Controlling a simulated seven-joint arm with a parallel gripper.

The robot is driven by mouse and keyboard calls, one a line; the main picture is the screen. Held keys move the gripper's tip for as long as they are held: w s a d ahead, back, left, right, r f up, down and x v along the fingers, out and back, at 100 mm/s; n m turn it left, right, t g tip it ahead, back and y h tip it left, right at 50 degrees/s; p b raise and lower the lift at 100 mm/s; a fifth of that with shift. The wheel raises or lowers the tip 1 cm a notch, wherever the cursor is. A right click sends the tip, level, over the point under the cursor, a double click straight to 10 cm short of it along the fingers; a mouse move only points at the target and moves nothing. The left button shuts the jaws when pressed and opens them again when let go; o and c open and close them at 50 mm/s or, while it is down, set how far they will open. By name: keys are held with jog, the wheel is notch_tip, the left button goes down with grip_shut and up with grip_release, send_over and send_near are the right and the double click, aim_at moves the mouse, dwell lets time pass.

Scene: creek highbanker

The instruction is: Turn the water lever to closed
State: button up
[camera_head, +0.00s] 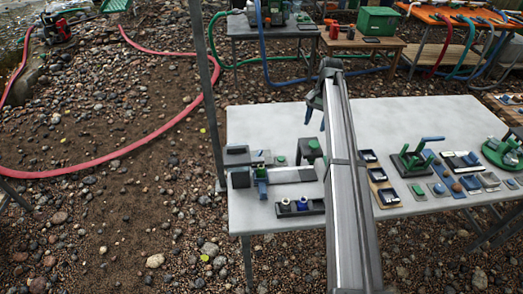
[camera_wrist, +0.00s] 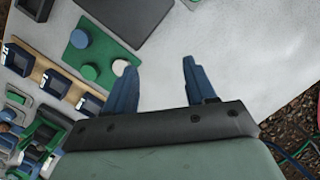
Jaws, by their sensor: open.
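I cannot tell for certain which part is the water lever. A green fixture with bar-like handles (camera_head: 412,160) stands right of my arm. My gripper (camera_wrist: 160,65) is open and empty above the white table, with two blue fingers. In the head view my arm hides the table's middle.
A wooden strip with dark boxes (camera_wrist: 50,78) lies at left in the wrist view. A dark tray with round pieces (camera_head: 300,207) lies near the table's front edge. Several small fixtures crowd the right side. The white table (camera_head: 265,120) is bare at its back left. A thin grey post (camera_head: 210,110) stands beside it.

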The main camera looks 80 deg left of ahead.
aim_at(259, 153)
jog(key=s+a+r+n+h, duration=0.1)
jog(key=s, duration=0.8)
jog(key=s+a+r+n+h, duration=0.1)
jog(key=s+a, duration=0.1)
jog(key=s, duration=0.7)
jog(key=x, duration=1.4)
jog(key=shift+s+d, duration=0.2)
jog(key=shift+s, duration=0.2)
jog(key=c, duration=1)
jog(key=shift+s+n+t+h, duration=0.15)
jog(key=shift+n+t, duration=0.3)
jog(key=shift+n, duration=0.95)
jog(key=shift+n+t+h, duration=0.25)
jog(key=shift+n+t, duration=0.2)
jog(key=shift+n, duration=0.95)
